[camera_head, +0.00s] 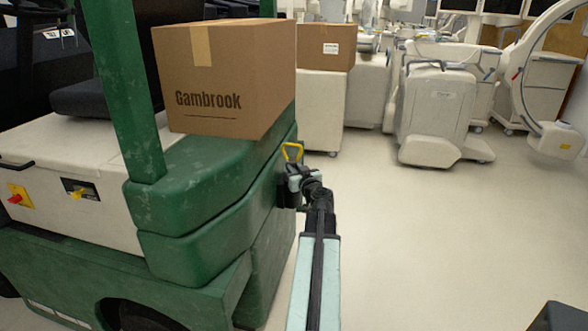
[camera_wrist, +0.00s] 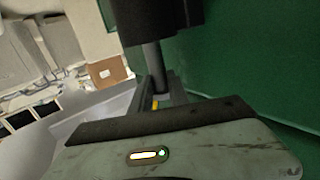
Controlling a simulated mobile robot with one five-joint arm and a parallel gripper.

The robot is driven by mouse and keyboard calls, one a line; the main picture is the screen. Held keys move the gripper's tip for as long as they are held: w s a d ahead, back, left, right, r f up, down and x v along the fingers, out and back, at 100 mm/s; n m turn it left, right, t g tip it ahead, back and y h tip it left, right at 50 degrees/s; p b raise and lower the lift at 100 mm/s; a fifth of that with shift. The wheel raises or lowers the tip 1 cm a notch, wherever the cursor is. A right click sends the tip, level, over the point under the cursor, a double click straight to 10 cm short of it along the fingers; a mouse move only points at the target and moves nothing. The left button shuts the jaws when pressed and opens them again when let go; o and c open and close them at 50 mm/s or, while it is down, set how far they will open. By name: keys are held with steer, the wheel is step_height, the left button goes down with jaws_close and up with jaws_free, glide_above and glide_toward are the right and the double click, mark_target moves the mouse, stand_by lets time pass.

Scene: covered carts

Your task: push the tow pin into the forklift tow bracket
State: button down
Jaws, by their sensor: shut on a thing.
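The tow pin shows its yellow loop handle (camera_head: 292,151) above my gripper (camera_head: 297,174) in the head view. My gripper is shut on the pin beside the forklift's green rear. The black tow bracket (camera_head: 283,193) shows just under and left of the jaws, partly covered by them. In the wrist view the pin's grey shank (camera_wrist: 154,70) runs from behind the jaw to a black block, which looks like the bracket (camera_wrist: 160,22). A sliver of yellow handle (camera_wrist: 155,103) shows behind the jaw's dark pad. I cannot tell how far the shank's end is inside the bracket.
The green forklift (camera_head: 205,215) stands close on the left of my arm, with a cardboard box (camera_head: 225,80) on it. White medical carts (camera_head: 435,110) and another box (camera_head: 326,47) stand behind. The floor on the right is mostly clear.

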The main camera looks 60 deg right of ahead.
steer(key=shift+f+b, duration=2.05)
steer(key=shift+f, duration=0.1)
steer(key=c, duration=1.2)
jaws_free()
